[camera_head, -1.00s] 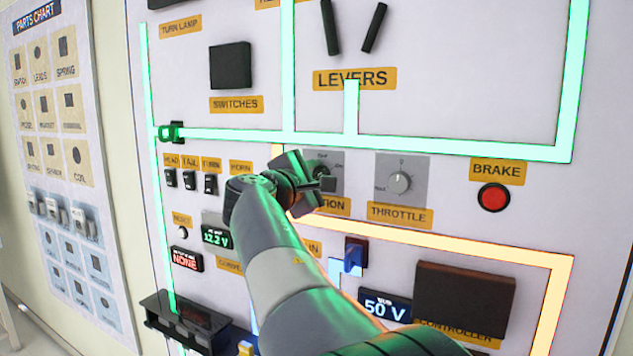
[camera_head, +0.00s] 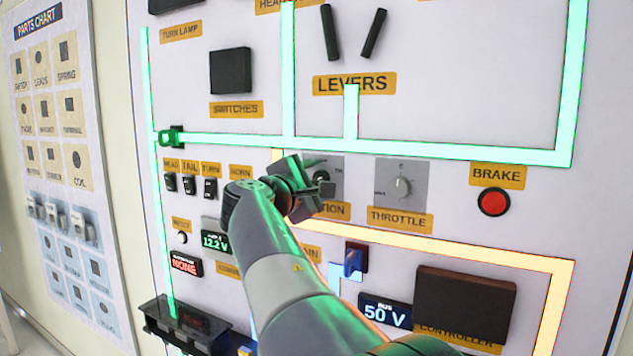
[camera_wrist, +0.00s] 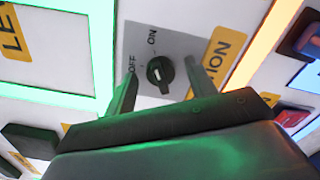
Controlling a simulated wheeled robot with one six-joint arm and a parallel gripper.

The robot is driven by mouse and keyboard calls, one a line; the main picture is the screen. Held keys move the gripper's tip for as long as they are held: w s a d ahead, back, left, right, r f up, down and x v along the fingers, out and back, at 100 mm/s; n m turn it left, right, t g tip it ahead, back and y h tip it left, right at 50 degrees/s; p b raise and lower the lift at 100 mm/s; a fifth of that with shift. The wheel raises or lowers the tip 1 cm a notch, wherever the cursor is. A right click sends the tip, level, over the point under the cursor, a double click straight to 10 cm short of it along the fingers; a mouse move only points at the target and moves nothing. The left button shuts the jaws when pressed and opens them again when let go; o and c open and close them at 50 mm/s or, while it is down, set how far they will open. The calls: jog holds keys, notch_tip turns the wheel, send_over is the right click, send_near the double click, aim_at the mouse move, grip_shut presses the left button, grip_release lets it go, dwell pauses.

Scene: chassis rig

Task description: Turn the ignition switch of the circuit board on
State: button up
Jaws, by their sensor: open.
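The ignition switch (camera_wrist: 160,74) is a black rotary knob with a white pointer line on a grey plate (camera_wrist: 185,45) marked OFF and ON, in the wrist view. The pointer's exact setting is hard to tell. My gripper (camera_wrist: 158,85) is open, with one finger on each side of the knob and visible gaps to it. In the head view my gripper (camera_head: 322,190) is at the ignition plate (camera_head: 330,165) and covers part of it and of its yellow label (camera_head: 335,210).
Small toggle switches (camera_head: 190,185) are to the left. A blue switch (camera_head: 354,259) and a 50 V display (camera_head: 385,312) are below.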

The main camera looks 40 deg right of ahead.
jog(key=b+v, duration=0.1)
jog(key=v, duration=0.9)
jog(key=shift+a+b, duration=0.25)
jog(key=shift+b, duration=0.1)
jog(key=shift+d, duration=0.1)
jog(key=p+x, duration=0.2)
jog(key=x, duration=0.8)
jog(key=shift+w+d, duration=0.1)
jog(key=shift+d, duration=0.3)
jog(key=shift+a, duration=0.1)
